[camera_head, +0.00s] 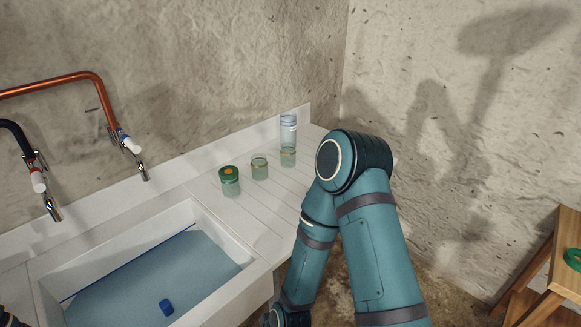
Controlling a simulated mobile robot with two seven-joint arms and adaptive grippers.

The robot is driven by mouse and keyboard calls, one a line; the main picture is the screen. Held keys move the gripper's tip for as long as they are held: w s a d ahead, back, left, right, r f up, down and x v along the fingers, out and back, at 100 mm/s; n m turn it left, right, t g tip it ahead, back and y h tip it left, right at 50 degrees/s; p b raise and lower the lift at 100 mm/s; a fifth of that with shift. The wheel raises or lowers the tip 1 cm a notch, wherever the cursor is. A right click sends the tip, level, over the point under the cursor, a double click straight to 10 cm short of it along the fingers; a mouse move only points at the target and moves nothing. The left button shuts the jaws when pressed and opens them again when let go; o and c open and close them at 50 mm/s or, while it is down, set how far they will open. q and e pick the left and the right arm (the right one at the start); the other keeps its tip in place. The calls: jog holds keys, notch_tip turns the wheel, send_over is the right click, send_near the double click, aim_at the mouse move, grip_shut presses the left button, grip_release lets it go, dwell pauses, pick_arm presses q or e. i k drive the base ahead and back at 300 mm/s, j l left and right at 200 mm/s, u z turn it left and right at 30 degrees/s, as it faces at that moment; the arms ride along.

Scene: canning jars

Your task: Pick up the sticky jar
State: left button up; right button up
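A jar with a green lid (229,183) stands upright on the white ribbed drainboard beside the sink. A small jar without a lid (259,169) stands to its right. Another small jar (288,158) stands farther right, in front of a tall clear bottle or cylinder (288,130). I cannot tell which jar is sticky. My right arm is bent in front of the counter's right end, its lower part running out of the bottom of the picture. Neither gripper shows clearly.
The white sink (215,227) holds bluish water and a small blue block (166,307). A wooden stool (563,262) with a green ring (573,259) stands at right. The front drainboard is clear.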

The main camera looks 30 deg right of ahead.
aim_at(259, 162)
jog(key=l+z, duration=0.1)
jog(key=z, duration=0.25)
jog(key=i+l+z, duration=0.1)
jog(key=z, duration=0.2)
